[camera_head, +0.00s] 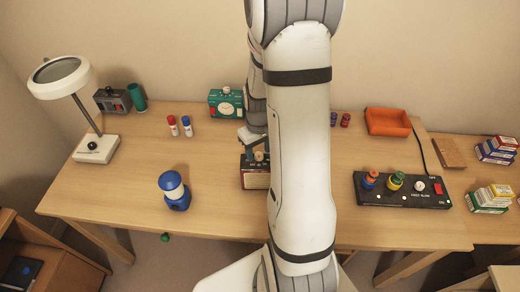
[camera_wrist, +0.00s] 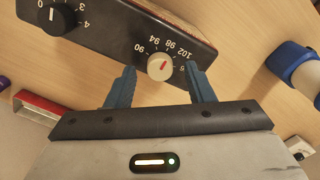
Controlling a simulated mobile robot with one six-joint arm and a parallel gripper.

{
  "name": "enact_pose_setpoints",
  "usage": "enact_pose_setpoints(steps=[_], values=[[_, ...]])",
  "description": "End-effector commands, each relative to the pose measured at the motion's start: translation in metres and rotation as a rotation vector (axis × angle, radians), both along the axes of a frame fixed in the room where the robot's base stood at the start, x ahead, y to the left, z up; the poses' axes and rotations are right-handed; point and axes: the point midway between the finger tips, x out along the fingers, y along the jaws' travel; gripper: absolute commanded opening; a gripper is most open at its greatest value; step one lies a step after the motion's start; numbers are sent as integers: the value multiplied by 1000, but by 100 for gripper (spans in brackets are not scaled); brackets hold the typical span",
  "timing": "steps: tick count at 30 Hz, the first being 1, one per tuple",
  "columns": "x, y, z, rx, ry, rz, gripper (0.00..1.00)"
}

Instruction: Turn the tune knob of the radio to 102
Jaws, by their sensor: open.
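The radio (camera_head: 255,178) stands near the table's middle, partly hidden by my arm. Its black panel (camera_wrist: 110,38) fills the upper part of the wrist view. The cream tune knob (camera_wrist: 160,67) has a red pointer slanting to the upper right, toward the 98 to 102 part of the dial; its exact reading is hard to tell. My gripper (camera_wrist: 160,72) is open, its blue fingers on either side of the tune knob with visible gaps. In the head view my gripper (camera_head: 253,138) is over the radio, largely covered by my arm.
A black knob (camera_wrist: 57,17) with its mark near 0 is on the same panel. A blue lamp-like object (camera_head: 174,190) stands left of the radio. Bare table lies between.

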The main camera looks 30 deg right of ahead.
Motion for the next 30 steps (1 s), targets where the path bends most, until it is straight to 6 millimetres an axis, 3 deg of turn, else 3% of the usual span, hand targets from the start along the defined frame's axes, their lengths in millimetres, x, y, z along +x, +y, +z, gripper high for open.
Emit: enact_pose_setpoints(steps=[12,27,30], values=[[0,-1,-10,0,-1,-2,48],[-1,-1,-9,0,0,-3,7],[-1,-5,-9,0,-1,-8,3]])
